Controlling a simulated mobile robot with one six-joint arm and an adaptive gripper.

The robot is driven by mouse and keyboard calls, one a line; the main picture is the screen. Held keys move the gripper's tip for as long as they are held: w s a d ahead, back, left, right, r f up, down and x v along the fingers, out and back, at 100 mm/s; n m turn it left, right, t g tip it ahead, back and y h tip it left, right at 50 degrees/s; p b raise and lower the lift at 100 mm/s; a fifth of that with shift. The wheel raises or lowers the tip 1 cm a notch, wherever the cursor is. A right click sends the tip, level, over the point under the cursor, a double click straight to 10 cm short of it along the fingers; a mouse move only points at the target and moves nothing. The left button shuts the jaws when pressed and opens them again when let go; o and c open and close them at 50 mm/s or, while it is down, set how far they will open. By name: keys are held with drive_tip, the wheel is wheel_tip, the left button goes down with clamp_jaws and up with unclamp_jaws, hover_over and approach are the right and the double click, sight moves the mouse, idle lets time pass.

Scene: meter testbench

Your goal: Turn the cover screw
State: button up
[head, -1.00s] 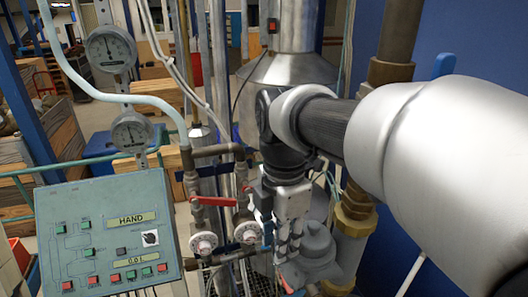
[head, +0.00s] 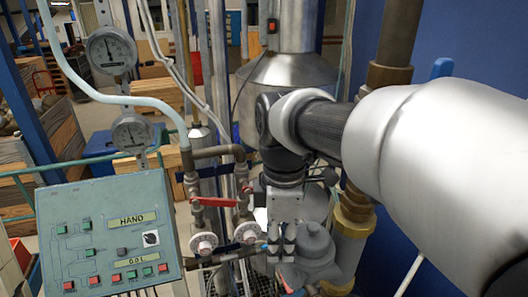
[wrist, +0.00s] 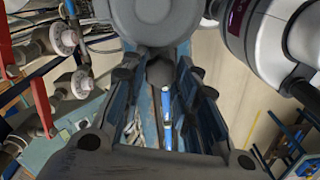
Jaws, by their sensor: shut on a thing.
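My gripper (head: 281,250) points down beside the grey domed meter housing (head: 313,243), in the lower middle of the head view. In the wrist view the two fingers of my gripper (wrist: 161,76) stand on either side of a small dark knob, which I take for the cover screw (wrist: 160,71). The fingers are shut on it. It sits against the grey housing (wrist: 155,22) at the top of that view. In the head view the fingers hide the screw, and its turned angle cannot be read.
A control panel (head: 105,235) stands at the left, with two gauges (head: 110,50) above it. A red valve lever (head: 214,202) and two white dials (head: 204,243) are left of my gripper. A brass-fitted pipe (head: 354,215) rises close on the right.

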sight(280, 246)
idle(0.3)
drive_tip(key=o, duration=1.1)
drive_tip(key=shift+c, duration=0.2)
wheel_tip(280, 246, up, 12)
